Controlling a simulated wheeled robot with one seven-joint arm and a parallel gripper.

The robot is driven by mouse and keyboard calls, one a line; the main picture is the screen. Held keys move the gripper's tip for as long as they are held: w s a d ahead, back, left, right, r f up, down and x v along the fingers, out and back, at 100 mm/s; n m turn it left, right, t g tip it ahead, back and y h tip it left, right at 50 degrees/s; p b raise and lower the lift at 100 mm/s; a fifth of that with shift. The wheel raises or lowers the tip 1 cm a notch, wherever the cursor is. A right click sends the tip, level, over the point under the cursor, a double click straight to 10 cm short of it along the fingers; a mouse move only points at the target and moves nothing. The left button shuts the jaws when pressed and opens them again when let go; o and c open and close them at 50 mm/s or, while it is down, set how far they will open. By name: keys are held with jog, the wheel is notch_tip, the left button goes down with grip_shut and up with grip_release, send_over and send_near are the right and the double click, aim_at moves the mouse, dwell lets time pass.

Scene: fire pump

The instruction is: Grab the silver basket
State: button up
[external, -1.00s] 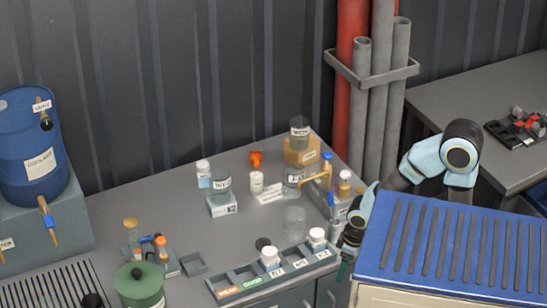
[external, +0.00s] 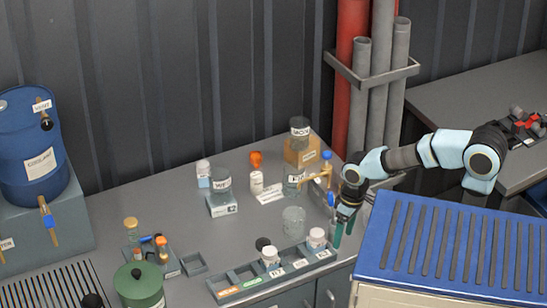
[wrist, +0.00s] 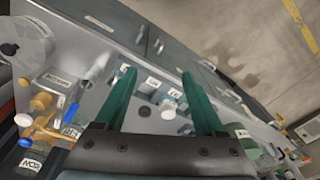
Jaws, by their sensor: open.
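A pale grey, see-through cylinder (external: 293,220) stands on the bench behind the compartment tray. It is the nearest match I see to the silver basket, but I cannot tell whether it is a basket. My gripper (external: 343,232) hangs over the bench's right end, to the right of this cylinder and apart from it, fingers pointing down. In the wrist view my gripper (wrist: 158,72) shows two green fingers spread apart with nothing held between them. White-capped bottles lie beyond and between the fingers there. I cannot pick out the basket surely in the wrist view.
The compartment tray (external: 237,293) runs along the bench front with white-capped bottles (external: 270,256) at it. A blue ribbed cover (external: 440,240) is close at right. The bench's left middle has free room.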

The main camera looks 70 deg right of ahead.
jog(key=w+d+m+t+y, duration=0.1)
jog(key=w+d+m+y, duration=0.2)
jog(key=d+m, duration=0.7)
jog(key=w+d+m+t+y, duration=0.25)
jog(key=d+m, duration=0.35)
jog(key=d, duration=0.8)
jog(key=s+d+m+t+y, duration=0.1)
jog(key=s+d+m+t, duration=0.35)
jog(key=d, duration=0.65)
jog(key=s+d+m+t+y, duration=0.1)
jog(key=s+d+m+t, duration=0.1)
jog(key=s+d+m, duration=0.65)
notch_tip(320, 180, down, 15)
jog(key=w+d+n, duration=0.2)
jog(key=n, duration=0.1)
jog(key=shift+h, duration=0.25)
jog(key=p+x, duration=0.2)
jog(key=x, duration=0.3)
jog(key=shift+f, duration=0.15)
jog(key=shift+w+a+f+p, duration=0.1)
jog(key=shift+w+a+p, duration=0.2)
jog(key=shift+w+p, duration=0.15)
jog(key=p+x, duration=0.2)
jog(key=x, duration=0.1)
jog(key=shift+w+a, duration=0.2)
jog(key=shift+a, duration=0.1)
jog(key=shift+w+a+f, duration=0.1)
jog(key=shift+w+f, duration=0.1)
grip_shut()
